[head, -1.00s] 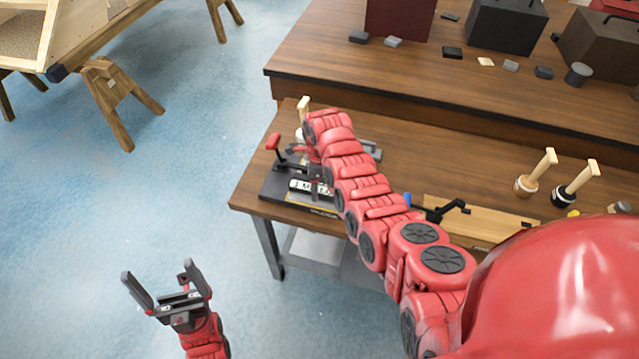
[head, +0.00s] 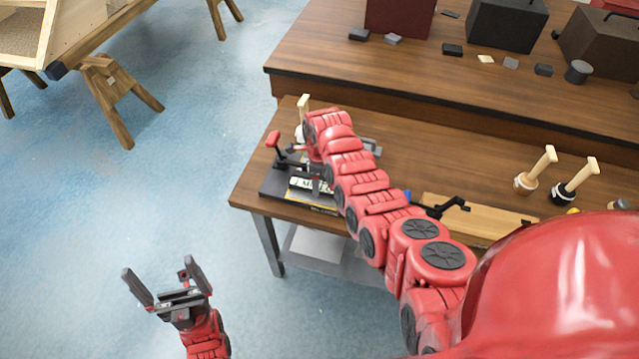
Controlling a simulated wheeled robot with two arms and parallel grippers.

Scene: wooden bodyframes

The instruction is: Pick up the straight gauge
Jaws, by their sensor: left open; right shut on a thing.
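My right arm reaches over the lower bench, and its gripper (head: 322,182) is at the black tray (head: 272,190) on the bench's left end, partly hidden behind its own wrist. It is shut on a dark bar with a pale window, which looks like the straight gauge (head: 300,183). The gauge is at the tray, partly hidden by the arm; I cannot tell whether it touches the tray. My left gripper (head: 161,277) is open and empty, above the blue floor at the lower left.
A red-handled black tool (head: 273,139) stands at the tray, close to my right gripper. A wooden-handled tool (head: 303,102) is behind it. A black clamp (head: 440,209) and wooden board (head: 490,217) lie to the right, with two wooden-handled brushes (head: 535,170) (head: 574,182) beyond.

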